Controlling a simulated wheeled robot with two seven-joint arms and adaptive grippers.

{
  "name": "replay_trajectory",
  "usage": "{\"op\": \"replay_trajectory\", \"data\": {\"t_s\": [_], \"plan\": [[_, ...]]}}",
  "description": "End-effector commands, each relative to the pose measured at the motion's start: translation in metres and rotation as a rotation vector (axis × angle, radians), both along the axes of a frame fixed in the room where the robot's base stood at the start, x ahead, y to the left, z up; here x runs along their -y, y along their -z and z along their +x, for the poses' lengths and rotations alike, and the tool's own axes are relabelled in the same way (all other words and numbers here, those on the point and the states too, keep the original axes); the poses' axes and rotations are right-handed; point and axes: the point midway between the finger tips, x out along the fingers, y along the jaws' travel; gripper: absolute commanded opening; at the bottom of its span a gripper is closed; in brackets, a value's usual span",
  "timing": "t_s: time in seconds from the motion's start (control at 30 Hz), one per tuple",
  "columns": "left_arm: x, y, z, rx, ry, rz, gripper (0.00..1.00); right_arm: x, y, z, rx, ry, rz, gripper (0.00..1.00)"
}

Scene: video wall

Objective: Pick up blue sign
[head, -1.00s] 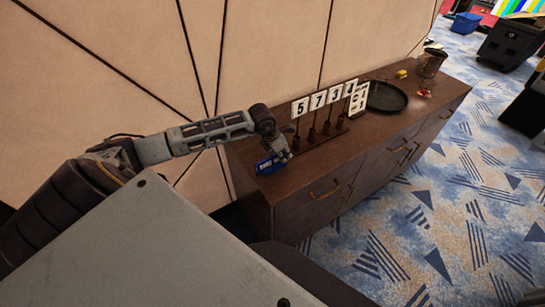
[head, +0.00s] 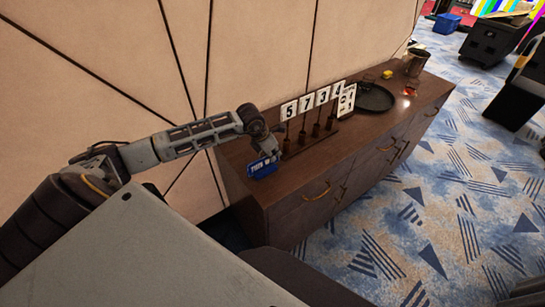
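The blue sign (head: 261,168), with white lettering, is at the near left end of the brown sideboard (head: 290,183) in the head view. It is tilted, with its lettered face towards me. My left gripper (head: 274,155) is right at the sign's upper right end and appears to touch it. The fingers are small and partly hidden, so I cannot tell whether they are closed on the sign. I also cannot tell whether the sign is clear of the wood. My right gripper is not in view.
A rack of white number cards (head: 314,102) stands just right of the gripper. Behind it are a round black tray (head: 374,98), a yellow item (head: 387,74) and a metal bucket (head: 416,63). A panelled wall (head: 262,50) runs behind the sideboard.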

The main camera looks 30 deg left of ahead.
Motion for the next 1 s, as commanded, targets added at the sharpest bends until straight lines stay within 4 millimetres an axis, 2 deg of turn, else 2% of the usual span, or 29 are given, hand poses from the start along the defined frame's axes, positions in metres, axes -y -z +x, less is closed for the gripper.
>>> {"op": "replay_trajectory", "data": {"t_s": [0.5, 0.7, 1.0], "plan": [[-0.001, -0.071, 0.001, 0.003, 0.000, 0.002, 0.00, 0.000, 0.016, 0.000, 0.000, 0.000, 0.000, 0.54], [-0.001, -0.082, 0.000, 0.001, -0.001, 0.002, 0.00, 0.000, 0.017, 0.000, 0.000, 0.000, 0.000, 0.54], [0.000, -0.083, 0.000, 0.001, -0.001, 0.002, 0.00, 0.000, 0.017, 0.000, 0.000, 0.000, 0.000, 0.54]]}}
